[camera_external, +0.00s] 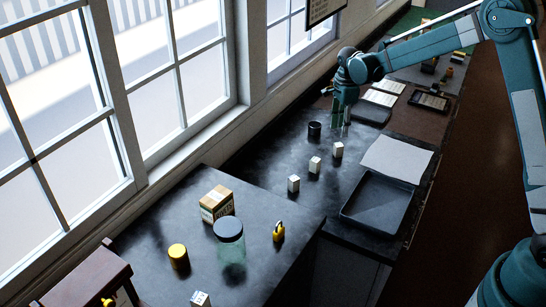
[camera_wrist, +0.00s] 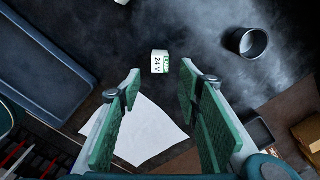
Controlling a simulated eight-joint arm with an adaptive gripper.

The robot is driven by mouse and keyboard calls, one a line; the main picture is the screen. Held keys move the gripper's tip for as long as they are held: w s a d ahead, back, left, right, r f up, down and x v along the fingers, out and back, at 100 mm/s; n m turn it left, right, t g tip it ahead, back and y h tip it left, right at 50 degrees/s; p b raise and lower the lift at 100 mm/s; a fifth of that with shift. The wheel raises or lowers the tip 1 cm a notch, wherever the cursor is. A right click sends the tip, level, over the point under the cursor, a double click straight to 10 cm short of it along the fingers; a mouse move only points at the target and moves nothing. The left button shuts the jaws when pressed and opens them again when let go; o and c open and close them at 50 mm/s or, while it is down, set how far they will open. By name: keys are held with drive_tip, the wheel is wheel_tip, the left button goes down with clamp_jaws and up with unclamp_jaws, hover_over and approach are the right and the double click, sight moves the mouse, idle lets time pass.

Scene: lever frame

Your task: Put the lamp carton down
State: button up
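Several small white cartons stand upright on the dark counter. In the external view three of them form a diagonal row: a near carton (camera_external: 293,184), a middle carton (camera_external: 315,165) and a far carton (camera_external: 337,150). A white carton marked "24 V" in green and black (camera_wrist: 159,62) shows in the wrist view, beyond the fingertips. I cannot tell which one the task means. My gripper (camera_external: 346,128) is above the counter, just behind the far carton. In the wrist view its green-padded fingers (camera_wrist: 160,88) are spread, with no object held between them.
A black tray (camera_external: 383,204) lies near the counter's right edge, beside a white sheet (camera_external: 397,158). A black cup (camera_external: 314,128) stands left of my gripper. A jar (camera_external: 230,242), a brown box (camera_external: 216,203), a yellow can (camera_external: 178,256) and a padlock (camera_external: 279,231) stand on the nearer counter.

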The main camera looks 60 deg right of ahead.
drive_tip(key=shift+r, duration=1)
drive_tip(key=s+a+r+n+t, duration=0.2)
drive_tip(key=s+a+r+n, duration=0.45)
drive_tip(key=a+r, duration=0.35)
drive_tip(key=s+a+r+n+t, duration=0.1)
drive_tip(key=s+a+r+n, duration=0.7)
drive_tip(key=a, duration=0.5)
drive_tip(key=s+a+n+t, duration=0.2)
drive_tip(key=s+a+n, duration=0.4)
drive_tip(key=s, duration=0.5)
drive_tip(key=s+a+n+t, duration=0.2)
drive_tip(key=s+a+n, duration=0.4)
drive_tip(key=s+a, duration=0.5)
drive_tip(key=shift+s, duration=0.6)
